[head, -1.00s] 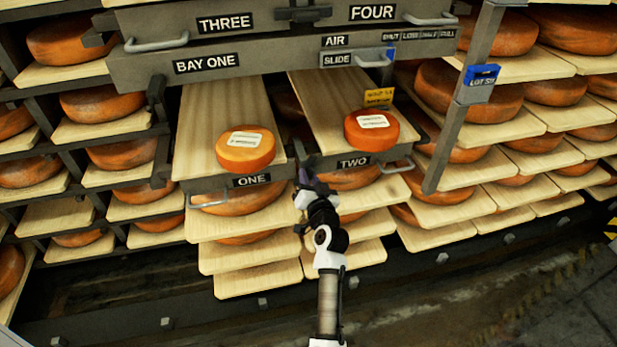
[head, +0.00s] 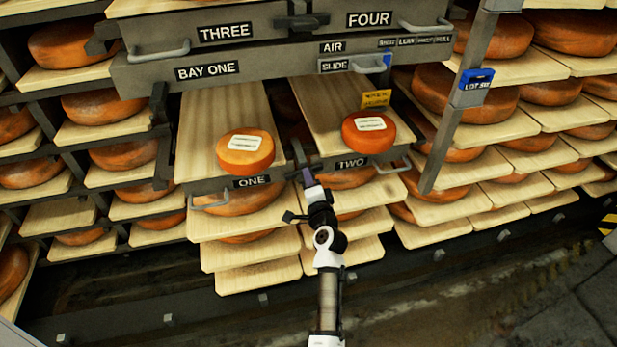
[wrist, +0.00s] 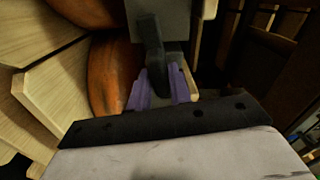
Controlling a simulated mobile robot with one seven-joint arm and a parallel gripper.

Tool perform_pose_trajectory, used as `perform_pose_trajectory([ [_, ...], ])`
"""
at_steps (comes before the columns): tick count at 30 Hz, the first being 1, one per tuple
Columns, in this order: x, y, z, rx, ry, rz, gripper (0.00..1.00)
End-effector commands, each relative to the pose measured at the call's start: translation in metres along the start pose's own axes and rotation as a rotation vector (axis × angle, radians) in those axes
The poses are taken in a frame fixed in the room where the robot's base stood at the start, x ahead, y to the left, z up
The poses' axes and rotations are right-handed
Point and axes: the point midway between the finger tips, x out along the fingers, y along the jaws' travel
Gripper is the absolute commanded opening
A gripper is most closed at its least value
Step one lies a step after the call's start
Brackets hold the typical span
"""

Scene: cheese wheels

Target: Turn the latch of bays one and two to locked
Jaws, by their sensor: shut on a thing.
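Bay one's board, labelled ONE (head: 251,182), and bay two's board, labelled TWO (head: 352,163), stand side by side, each with an orange labelled cheese wheel on it. A dark latch lever (head: 298,154) sits between their front ends. My gripper (head: 306,179) is at this lever from below. In the wrist view, its purple fingers (wrist: 161,92) are shut on the dark lever (wrist: 153,45), one on each side, below a grey block. The fingers partly hide the lever's lower end. I cannot read its locked or unlocked setting.
Bay one's handle (head: 210,202) and bay two's handle (head: 394,166) stick out on either side. The grey BAY ONE beam (head: 280,62) with the air slide (head: 352,64) runs above. Loaded cheese shelves (head: 500,160) flank the bays. The floor in front is clear.

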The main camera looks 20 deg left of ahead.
Motion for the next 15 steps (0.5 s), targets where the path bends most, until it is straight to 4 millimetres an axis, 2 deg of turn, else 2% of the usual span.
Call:
perform_pose_trajectory([
  [6, -0.0005, 0.0013, 0.0003, 0.122, -0.001, 0.003, 0.0],
  [15, -0.0005, 0.0023, 0.0006, 0.197, -0.001, 0.003, 0.0],
])
